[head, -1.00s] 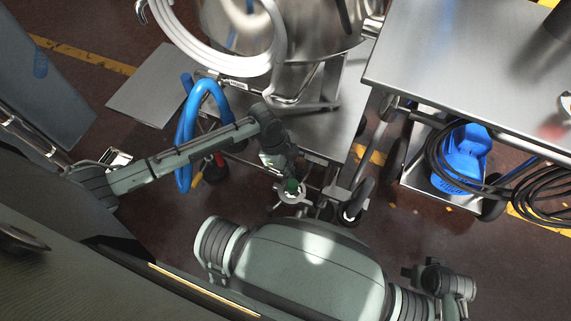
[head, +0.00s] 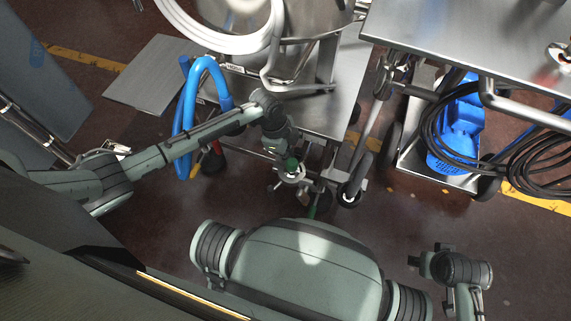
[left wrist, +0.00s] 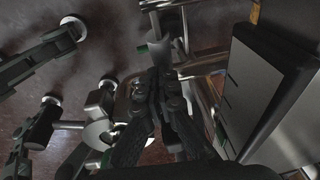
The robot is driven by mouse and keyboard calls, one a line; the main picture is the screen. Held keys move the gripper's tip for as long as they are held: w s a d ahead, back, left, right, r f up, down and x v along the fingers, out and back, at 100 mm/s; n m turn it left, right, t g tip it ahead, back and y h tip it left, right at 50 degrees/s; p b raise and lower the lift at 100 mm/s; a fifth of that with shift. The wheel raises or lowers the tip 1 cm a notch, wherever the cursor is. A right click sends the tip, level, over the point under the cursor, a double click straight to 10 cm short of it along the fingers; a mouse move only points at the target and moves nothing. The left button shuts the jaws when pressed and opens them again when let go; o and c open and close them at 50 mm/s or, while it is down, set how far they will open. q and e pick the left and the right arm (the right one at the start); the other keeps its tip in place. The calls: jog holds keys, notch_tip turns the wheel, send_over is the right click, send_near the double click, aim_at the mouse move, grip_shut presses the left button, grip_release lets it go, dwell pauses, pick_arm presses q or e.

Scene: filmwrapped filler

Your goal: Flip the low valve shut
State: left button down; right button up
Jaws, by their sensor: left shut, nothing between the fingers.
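My left gripper (head: 290,178) reaches in low, at the front edge of a steel cart in the head view. It points down and its fingertips are hard to make out. In the left wrist view its dark fingers (left wrist: 160,78) are together and empty, close to a steel pipe fitting (left wrist: 165,40). I cannot tell contact. My right arm (head: 450,268) is low right, its fingers unclear.
The steel cart (head: 335,115) carries a large vessel with a coiled white hose (head: 270,35). A blue hose (head: 185,120) hangs beside my left forearm. A caster (head: 350,193) stands right of the gripper. A steel table (head: 470,40) and blue pump (head: 455,135) are farther right.

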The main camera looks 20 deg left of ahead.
pick_arm(q)
jog(key=shift+f, duration=0.15)
jog(key=shift+w+f, duration=0.1)
jog(key=shift+f, duration=0.05)
pick_arm(e)
jog(key=shift+w+f, duration=0.1)
jog(key=shift+f, duration=0.2)
pick_arm(q)
jog(key=v, duration=1.2)
